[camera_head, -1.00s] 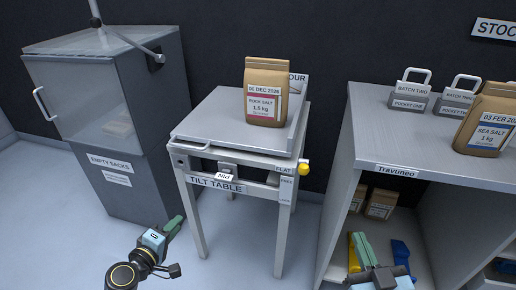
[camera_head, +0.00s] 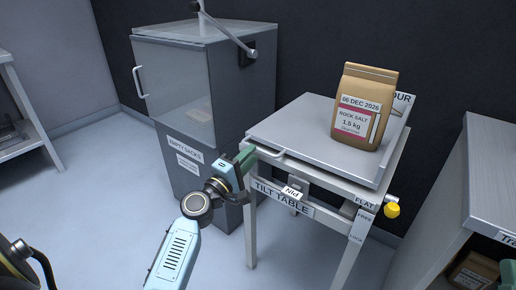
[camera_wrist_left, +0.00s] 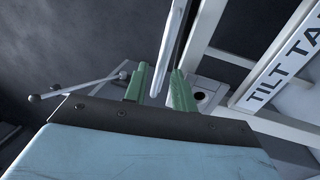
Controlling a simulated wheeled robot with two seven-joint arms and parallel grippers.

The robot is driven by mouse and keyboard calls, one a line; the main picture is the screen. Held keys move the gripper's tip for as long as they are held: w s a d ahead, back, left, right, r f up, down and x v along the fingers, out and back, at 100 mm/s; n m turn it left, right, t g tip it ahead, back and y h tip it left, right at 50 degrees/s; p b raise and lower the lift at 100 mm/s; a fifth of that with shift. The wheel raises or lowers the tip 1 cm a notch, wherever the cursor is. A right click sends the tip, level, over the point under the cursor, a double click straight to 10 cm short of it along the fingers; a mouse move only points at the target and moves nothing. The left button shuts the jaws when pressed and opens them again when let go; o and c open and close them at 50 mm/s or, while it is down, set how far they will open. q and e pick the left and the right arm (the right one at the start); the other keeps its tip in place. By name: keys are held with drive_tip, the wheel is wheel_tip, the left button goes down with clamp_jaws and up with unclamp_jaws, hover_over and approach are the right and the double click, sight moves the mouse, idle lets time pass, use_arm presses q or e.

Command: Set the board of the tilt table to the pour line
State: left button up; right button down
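The tilt table's board (camera_head: 290,128) is a grey plate that looks about level, with a bar handle (camera_head: 268,153) at its left front edge. A brown rock salt bag (camera_head: 362,105) stands upright on it. The pour label (camera_head: 403,99) is partly hidden behind the bag. A yellow knob (camera_head: 392,210) sits at the front right corner by the flat label. My left gripper (camera_head: 246,156) is at the handle's left end. In the left wrist view its green fingers (camera_wrist_left: 159,85) are apart, with a pale bar (camera_wrist_left: 177,45) reaching between them; contact is unclear.
A grey cabinet (camera_head: 180,90) labelled for empty sacks stands close to the left of the table. A shelf unit (camera_head: 485,170) stands at the right. Another shelf (camera_head: 20,120) is at the far left. The floor in front is clear.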

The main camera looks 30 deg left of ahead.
use_arm(q)
drive_tip(key=shift+x, duration=2)
drive_tip(key=shift+c, duration=0.5)
clamp_jaws()
